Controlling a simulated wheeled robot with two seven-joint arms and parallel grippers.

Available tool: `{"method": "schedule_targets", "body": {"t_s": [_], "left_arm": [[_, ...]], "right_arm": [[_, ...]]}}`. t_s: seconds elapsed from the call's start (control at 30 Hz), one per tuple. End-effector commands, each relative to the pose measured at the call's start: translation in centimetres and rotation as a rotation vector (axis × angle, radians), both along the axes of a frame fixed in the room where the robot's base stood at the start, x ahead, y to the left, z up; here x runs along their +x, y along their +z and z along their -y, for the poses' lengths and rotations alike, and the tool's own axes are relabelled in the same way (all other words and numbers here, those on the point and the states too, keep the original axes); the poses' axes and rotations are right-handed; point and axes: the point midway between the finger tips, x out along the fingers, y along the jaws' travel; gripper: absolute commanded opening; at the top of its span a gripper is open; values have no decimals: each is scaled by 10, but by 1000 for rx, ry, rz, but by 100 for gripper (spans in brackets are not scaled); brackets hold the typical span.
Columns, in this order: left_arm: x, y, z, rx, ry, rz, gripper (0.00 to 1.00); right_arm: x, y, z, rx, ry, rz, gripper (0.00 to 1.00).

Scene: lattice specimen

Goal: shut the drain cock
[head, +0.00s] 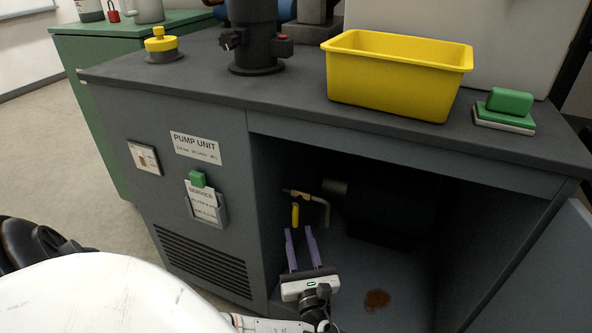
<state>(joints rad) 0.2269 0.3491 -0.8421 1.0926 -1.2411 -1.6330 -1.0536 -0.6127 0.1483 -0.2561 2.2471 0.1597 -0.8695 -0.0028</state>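The drain cock (303,195) is inside the open cabinet of the pump unit, near its left wall. It has a brass body, a bent spout pointing down on its right, and a yellow lever (295,214) hanging down. My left gripper (299,230) has two purple fingers, spread apart and pointing at the cock from the front. The lever's lower end shows just above and between the fingertips in the picture. I cannot tell whether they touch. Nothing shows between the fingers. My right gripper is not in view.
A brown puddle (377,300) lies on the cabinet floor. A dark tank (390,212) fills the back of the cabinet. The cabinet door (545,275) stands open at right. A yellow tub (395,82) and a green-topped block (506,106) stand on the worktop.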

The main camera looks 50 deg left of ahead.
Motion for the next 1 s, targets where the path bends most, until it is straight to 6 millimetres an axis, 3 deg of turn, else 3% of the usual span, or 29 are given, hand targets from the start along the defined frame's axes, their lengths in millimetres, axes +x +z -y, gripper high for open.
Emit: {"method": "schedule_targets", "body": {"t_s": [0.1,0.3,1.0], "left_arm": [[-12,-3,18,-1,0,-3,32],[-23,-6,33,2,0,-1,32],[-24,-6,35,2,1,0,32]], "right_arm": [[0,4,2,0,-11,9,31],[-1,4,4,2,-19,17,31],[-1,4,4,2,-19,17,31]]}}
